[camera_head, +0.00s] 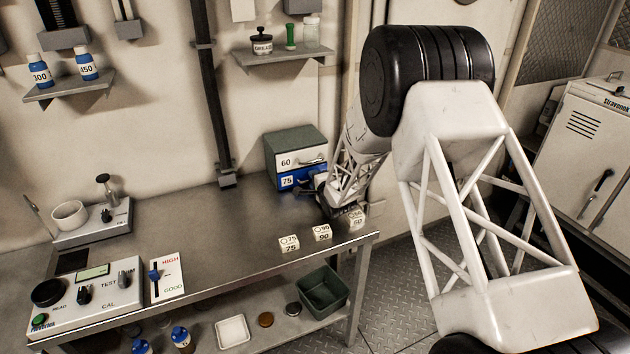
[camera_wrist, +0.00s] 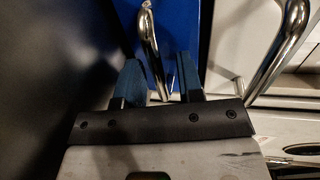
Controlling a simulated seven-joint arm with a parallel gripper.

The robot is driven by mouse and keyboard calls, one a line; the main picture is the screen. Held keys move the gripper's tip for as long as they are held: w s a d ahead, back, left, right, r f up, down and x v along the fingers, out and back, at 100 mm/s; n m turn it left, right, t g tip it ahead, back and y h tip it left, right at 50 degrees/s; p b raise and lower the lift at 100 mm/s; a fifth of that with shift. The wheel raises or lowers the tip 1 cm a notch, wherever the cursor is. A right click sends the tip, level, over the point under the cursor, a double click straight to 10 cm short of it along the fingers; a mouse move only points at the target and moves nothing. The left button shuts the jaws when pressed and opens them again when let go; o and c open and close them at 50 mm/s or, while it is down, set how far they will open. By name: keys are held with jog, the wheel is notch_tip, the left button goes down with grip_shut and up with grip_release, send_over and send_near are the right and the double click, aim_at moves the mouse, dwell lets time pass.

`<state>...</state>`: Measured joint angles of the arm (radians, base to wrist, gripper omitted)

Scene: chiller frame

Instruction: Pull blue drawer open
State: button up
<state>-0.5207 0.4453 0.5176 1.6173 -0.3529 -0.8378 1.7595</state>
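The blue drawer (camera_head: 289,181), labelled 75, is the lower drawer of a small grey-green cabinet (camera_head: 292,140) at the back of the bench. Its blue front also shows at the top of the wrist view (camera_wrist: 181,22). A bent metal handle (camera_wrist: 151,42) stands on that front. My gripper (camera_wrist: 160,68) is open, with one finger on each side of the handle, which looks nearer the left finger. I cannot tell whether a finger touches it. In the head view my gripper (camera_head: 322,185) is at the drawer's right side and partly hides it.
A white drawer (camera_head: 288,161) labelled 60 is above the blue one; its handle (camera_wrist: 281,50) is close to my right finger. The bench middle (camera_head: 215,215) is clear. A dark post (camera_head: 212,100) rises left of the cabinet.

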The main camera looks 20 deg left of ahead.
grip_shut()
dwell(0.3)
jog(key=shift+f+v, duration=0.2)
jog(key=shift+v, duration=0.9)
jog(key=shift+f+v, duration=0.2)
jog(key=shift+v, duration=0.95)
jog(key=shift+f+v, duration=0.25)
jog(key=shift+v, duration=0.85)
jog(key=shift+d, duration=0.1)
grip_release()
jog(key=shift+r, duration=0.1)
